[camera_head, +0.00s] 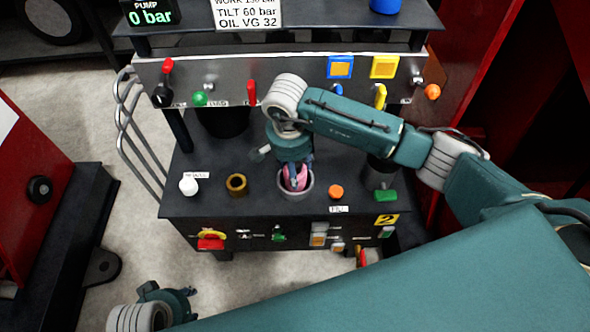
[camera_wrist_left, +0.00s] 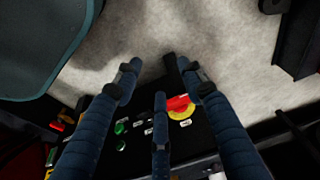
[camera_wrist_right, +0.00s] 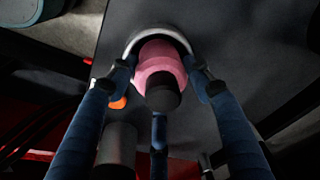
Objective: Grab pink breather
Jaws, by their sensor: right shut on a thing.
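The pink breather (camera_head: 300,178) sits in a round grey ring socket (camera_head: 296,195) on the dark console shelf. In the right wrist view the breather (camera_wrist_right: 160,53) shows its pink body and a black end, with the pale ring around its far side. My right gripper (camera_head: 293,172) points down over it. Its blue fingers (camera_wrist_right: 160,78) are closed around the breather, which is still at the socket. My left gripper (camera_head: 180,294) is low at the picture's bottom left, away from the breather. In the left wrist view its fingers (camera_wrist_left: 158,76) are spread with nothing between them.
A white knob (camera_head: 188,186) and a brass ring (camera_head: 237,185) stand left of the socket. An orange button (camera_head: 336,191) and a green block (camera_head: 386,195) are to the right. The upper panel with knobs stands behind. A metal rail (camera_head: 128,115) runs along the left side.

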